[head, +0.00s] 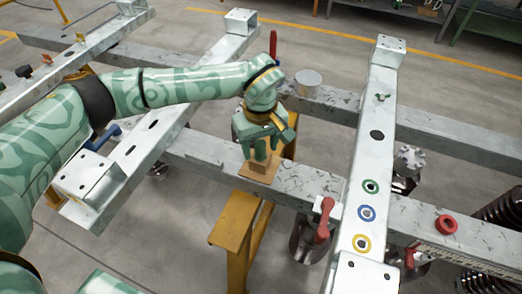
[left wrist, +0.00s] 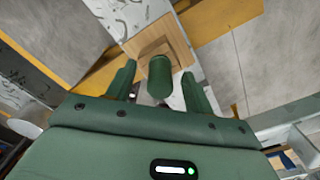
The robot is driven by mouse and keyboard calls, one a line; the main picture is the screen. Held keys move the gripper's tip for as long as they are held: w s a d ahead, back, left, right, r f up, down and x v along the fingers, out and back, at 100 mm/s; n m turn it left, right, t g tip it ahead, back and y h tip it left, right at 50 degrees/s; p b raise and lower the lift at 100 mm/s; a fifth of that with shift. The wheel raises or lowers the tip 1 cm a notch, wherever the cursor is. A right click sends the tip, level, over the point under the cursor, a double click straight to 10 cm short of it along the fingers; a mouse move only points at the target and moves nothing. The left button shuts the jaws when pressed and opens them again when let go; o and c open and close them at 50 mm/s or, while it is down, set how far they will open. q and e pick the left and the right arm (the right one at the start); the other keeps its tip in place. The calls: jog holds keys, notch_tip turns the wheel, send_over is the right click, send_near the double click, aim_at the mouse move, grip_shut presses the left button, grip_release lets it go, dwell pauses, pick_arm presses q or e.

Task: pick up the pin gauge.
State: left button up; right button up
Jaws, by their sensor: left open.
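A dark green cylinder (left wrist: 160,76), which looks like the pin gauge's handle, stands over a wooden block (left wrist: 152,46) in the left wrist view. The wooden block (head: 258,170) sits on the grey cross beam in the head view. My left gripper (head: 262,153) is above the block, pointing down. In the left wrist view my left gripper (left wrist: 158,88) is open, with one finger on each side of the cylinder and visible gaps. The gauge's lower part is hidden. My right gripper is not in view.
A yellow stand (head: 232,232) is below the beam. A red-handled clamp (head: 323,220) and a white rail (head: 376,150) with green, blue and yellow rings are to the right. A red ring (head: 446,224) lies farther right.

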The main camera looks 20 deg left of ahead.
pick_arm(q)
jog(key=shift+c, duration=0.3)
jog(key=c, duration=1)
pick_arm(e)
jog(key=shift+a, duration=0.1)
